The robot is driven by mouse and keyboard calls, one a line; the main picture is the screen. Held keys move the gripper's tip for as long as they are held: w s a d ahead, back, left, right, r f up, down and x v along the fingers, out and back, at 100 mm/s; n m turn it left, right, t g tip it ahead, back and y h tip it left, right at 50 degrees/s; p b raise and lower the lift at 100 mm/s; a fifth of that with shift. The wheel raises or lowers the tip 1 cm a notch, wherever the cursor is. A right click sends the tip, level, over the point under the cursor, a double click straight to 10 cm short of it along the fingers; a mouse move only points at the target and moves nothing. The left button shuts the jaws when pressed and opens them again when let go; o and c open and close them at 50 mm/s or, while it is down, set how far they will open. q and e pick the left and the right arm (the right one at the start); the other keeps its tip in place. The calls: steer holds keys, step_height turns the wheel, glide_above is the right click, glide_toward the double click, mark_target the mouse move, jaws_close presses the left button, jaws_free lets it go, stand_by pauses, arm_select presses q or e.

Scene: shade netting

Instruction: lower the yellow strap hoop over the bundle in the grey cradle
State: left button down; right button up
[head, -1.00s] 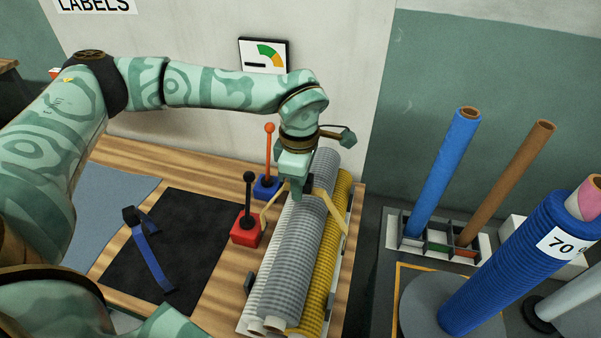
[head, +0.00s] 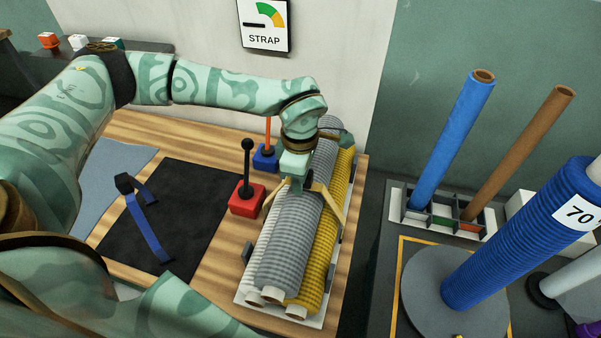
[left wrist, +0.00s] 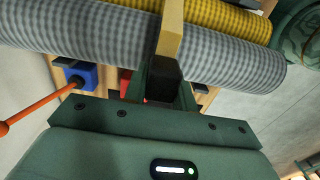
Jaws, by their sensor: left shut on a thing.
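My left gripper (head: 294,182) is shut on the top of the yellow strap hoop (head: 334,200), directly above the bundle. The hoop spans the bundle crosswise, with one leg down its left side and one down its right. The hoop also shows in the left wrist view (left wrist: 170,30), in front of the rolls. The bundle (head: 287,240) is grey and yellow checked rolls lying lengthwise in the grey cradle (head: 329,280). Whether the hoop touches the rolls I cannot tell; its lower left end is partly hidden. My right gripper is not in view.
A red box with a black lever (head: 247,200) and a blue box with an orange lever (head: 266,157) stand close left of the bundle. A blue strap (head: 150,230) lies on a black mat (head: 200,205). Tall rolls (head: 455,140) stand at the right.

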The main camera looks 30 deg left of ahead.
arm_select(q)
steer(key=c, duration=1.1)
jaws_free()
steer(key=shift+o, duration=0.2)
step_height(320, 180, up, 16)
steer(key=p, duration=0.3)
steer(key=shift+r, duration=0.15)
steer(key=shift+s, duration=0.1)
